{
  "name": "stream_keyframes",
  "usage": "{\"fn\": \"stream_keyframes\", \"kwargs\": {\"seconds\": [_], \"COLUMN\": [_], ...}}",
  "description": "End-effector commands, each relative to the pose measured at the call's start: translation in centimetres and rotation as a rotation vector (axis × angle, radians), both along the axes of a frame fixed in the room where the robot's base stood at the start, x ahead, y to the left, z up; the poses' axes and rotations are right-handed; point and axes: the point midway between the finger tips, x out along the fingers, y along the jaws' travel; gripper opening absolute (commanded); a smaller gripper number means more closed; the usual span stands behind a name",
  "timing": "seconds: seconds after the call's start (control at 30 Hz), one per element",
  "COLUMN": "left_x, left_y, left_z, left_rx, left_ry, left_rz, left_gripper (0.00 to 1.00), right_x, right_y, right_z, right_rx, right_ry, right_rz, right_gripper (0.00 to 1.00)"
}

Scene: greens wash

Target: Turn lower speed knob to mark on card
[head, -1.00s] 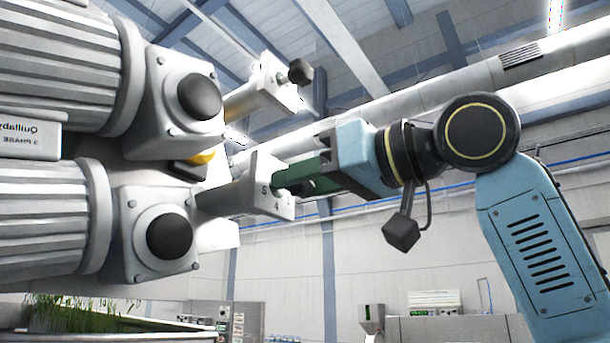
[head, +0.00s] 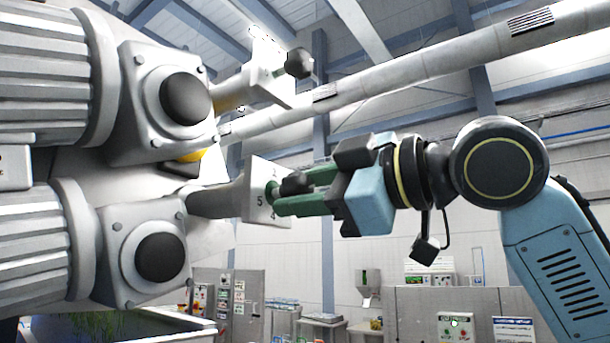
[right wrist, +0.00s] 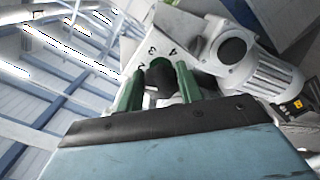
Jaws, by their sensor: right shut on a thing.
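The lower speed knob (head: 294,184) is dark and sits on the face of a pale dial plate (head: 254,190) with the numbers 5 and 4 readable. My right gripper (head: 280,196) has green fingers shut around this knob, reaching in from the right. In the right wrist view the knob (right wrist: 158,84) shows dark between the two green fingers (right wrist: 160,74), with numbers 2, 3 and 4 on the plate behind. The fingers hide part of the knob, and I cannot read its pointer. I cannot make out a card with a mark. My left gripper is out of view.
An upper dark knob (head: 298,63) stands out from its own plate above my right gripper. Two ribbed grey motors (head: 40,240) with round-capped housings (head: 160,258) fill the left side. A trough with greens (head: 110,325) is at the lower left. Cabinets (head: 235,300) stand behind.

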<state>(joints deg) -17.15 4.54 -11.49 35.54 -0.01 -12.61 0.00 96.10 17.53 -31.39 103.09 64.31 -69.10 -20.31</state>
Motion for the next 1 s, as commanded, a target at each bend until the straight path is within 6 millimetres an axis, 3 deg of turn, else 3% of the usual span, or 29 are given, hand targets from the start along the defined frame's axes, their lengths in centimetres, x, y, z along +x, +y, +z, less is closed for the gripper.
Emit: {"fn": "stream_keyframes", "kwargs": {"seconds": [0.23, 0.8, 0.83, 1.0], "left_x": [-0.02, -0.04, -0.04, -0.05], "left_y": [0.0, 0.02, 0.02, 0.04], "left_z": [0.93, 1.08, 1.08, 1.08], "left_rx": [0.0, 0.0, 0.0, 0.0], "left_ry": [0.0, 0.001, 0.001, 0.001], "left_rz": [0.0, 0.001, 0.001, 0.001], "left_gripper": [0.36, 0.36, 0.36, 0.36], "right_x": [-0.06, -0.08, -0.08, -0.05], "right_y": [-0.05, -0.04, -0.04, -0.03], "right_z": [0.27, 0.18, 0.18, 0.14], "right_rx": [-0.05, -0.067, -0.067, -0.068], "right_ry": [-0.077, -0.101, -0.101, -0.099], "right_rz": [0.001, 0.001, 0.001, 0.001], "right_gripper": [0.14, 0.14, 0.39, 0.58]}}
